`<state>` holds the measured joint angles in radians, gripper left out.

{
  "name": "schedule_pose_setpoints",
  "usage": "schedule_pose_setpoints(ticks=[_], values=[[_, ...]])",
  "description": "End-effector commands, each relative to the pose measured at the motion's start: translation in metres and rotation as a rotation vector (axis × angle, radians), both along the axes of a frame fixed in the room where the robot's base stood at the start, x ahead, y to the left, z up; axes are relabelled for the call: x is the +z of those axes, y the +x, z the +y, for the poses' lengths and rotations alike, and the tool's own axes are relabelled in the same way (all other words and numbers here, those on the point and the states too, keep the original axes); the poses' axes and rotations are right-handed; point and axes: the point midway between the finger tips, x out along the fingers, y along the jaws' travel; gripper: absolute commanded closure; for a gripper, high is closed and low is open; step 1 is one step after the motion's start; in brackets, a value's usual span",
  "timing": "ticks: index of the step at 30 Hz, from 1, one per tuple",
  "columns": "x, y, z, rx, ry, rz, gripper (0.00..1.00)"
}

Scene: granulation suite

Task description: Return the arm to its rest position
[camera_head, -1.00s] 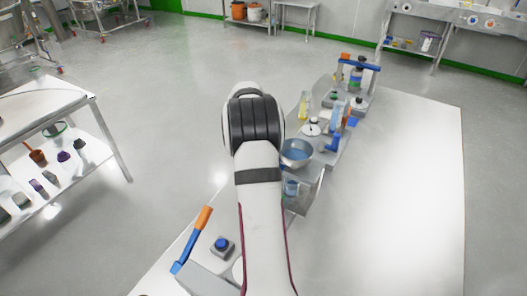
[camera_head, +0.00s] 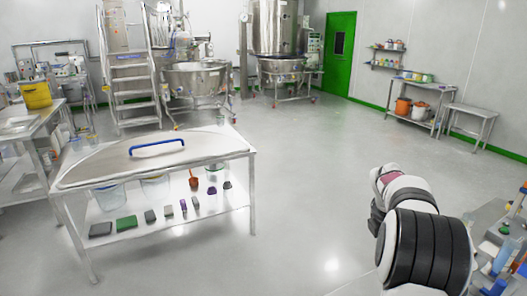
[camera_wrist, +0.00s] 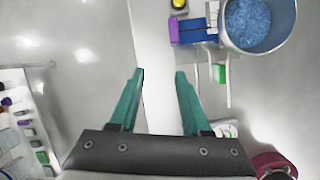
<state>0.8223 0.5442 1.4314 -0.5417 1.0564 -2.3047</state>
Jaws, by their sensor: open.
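In the wrist view my gripper (camera_wrist: 160,73) is open, with its two teal fingers apart and nothing between them. It is over a narrow white surface (camera_wrist: 152,45) with grey floor to the left. A round metal container (camera_wrist: 229,38) of blue granules is at the upper right, apart from the fingers. In the head view my white and black arm is at the lower right, and my gripper cannot be made out there.
A blue and purple block (camera_wrist: 190,31) lies left of the container. In the head view a cluttered bench (camera_head: 487,213) is at the right edge. A steel table (camera_head: 100,170) with a blue-handled lid (camera_head: 120,160) stands left. The floor between is clear.

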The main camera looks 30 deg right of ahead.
Motion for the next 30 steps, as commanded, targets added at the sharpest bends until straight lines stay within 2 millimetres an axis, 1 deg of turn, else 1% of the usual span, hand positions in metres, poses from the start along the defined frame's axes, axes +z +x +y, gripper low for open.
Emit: schedule_pose_setpoints(ticks=[1, 2, 3, 5, 6, 8, 9, 11, 12, 15, 18, 21, 30], values=[[0.015, 0.011, 0.045, -0.102, 0.037, -0.061, 0.53], [0.023, 0.014, 0.077, -0.195, 0.071, -0.101, 0.53], [0.031, 0.015, 0.12, -0.327, 0.121, -0.149, 0.53], [0.04, 0.006, 0.184, -0.534, 0.196, -0.203, 0.53], [0.044, -0.005, 0.226, -0.678, 0.246, -0.227, 0.53], [0.047, -0.031, 0.284, -0.9, 0.313, -0.244, 0.53], [0.045, -0.052, 0.319, -1.049, 0.35, -0.241, 0.53], [0.04, -0.086, 0.363, -1.262, 0.385, -0.224, 0.53], [0.036, -0.109, 0.386, -1.391, 0.399, -0.205, 0.53], [0.023, -0.155, 0.422, -1.641, 0.394, -0.159, 0.53], [0.014, -0.181, 0.437, -1.78, 0.376, -0.129, 0.53], [0.011, -0.188, 0.44, -1.823, 0.368, -0.121, 0.53], [0.012, -0.186, 0.44, -1.823, 0.367, -0.123, 0.53]])
